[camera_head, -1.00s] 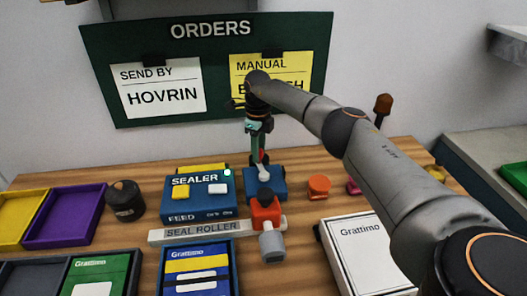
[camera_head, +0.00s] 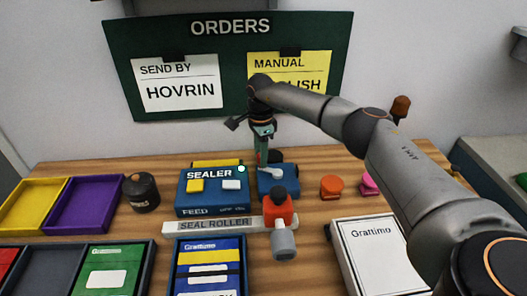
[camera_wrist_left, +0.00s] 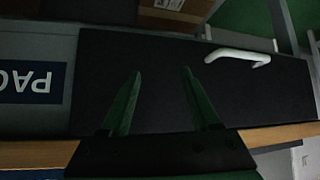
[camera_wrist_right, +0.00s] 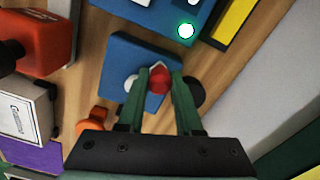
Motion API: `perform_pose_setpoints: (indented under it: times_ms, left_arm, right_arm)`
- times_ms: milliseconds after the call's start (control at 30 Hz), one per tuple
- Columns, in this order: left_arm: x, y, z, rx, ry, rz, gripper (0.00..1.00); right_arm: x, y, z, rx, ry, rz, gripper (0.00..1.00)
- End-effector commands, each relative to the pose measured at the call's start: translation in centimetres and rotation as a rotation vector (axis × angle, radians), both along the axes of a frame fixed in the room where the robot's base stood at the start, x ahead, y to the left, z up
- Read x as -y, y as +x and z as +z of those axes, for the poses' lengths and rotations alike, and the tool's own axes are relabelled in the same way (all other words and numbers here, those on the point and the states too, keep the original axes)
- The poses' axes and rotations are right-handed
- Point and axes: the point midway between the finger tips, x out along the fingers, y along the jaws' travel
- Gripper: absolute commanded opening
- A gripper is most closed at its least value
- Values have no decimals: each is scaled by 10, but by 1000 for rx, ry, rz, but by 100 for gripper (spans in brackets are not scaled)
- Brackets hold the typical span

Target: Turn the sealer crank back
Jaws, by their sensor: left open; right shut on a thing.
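The sealer (camera_head: 212,208) is a blue box with a yellow and a pale button and a lit green lamp. To its right is a blue block (camera_head: 277,187) bearing a pale crank arm (camera_head: 271,174). My right gripper (camera_head: 262,160) points down over this block. In the right wrist view its green fingers are shut on the crank's red knob (camera_wrist_right: 159,79), above the blue block (camera_wrist_right: 128,52). My left gripper (camera_wrist_left: 160,72) shows only in the left wrist view, open and empty, before a dark panel with a white handle.
A seal roller bar (camera_head: 210,224) with a red and grey handle (camera_head: 283,235) lies in front of the sealer. A black canister (camera_head: 141,193) and yellow and purple trays stand left. A white Grattimo box (camera_head: 375,262) and an orange knob (camera_head: 332,187) are right.

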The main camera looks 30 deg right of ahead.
Motion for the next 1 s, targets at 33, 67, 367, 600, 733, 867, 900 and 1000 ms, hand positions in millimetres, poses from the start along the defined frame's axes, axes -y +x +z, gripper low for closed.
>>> perform_pose_setpoints:
  times_ms: [33, 67, 367, 600, 733, 867, 900, 1000]
  left_arm:
    - [0, 0, 2, 0, 0, 0, 63]
    - [0, 0, 2, 0, 0, 0, 63]
    - [0, 0, 6, 0, 0, 0, 63]
    - [0, 0, 7, 0, 0, 0, 63]
    - [0, 0, 7, 0, 0, 0, 63]
    - [0, 0, 7, 0, 0, 0, 63]
    - [0, 0, 7, 0, 0, 0, 63]
    - [0, 0, 7, 0, 0, 0, 63]
  right_arm:
    - [-2, -1, 3, 4, 1, 46, 0]
    - [-4, -1, 3, 4, 1, 74, 0]
    - [-12, -10, 2, 4, 1, 308, 0]
    - [-15, -15, 2, 3, 1, 423, 0]
    - [-16, -17, 2, 3, 1, 457, 0]
    - [-17, -18, 1, 3, 1, 475, 0]
    - [-17, -18, 1, 3, 1, 478, 0]
    - [-17, -18, 1, 2, 2, 481, 0]
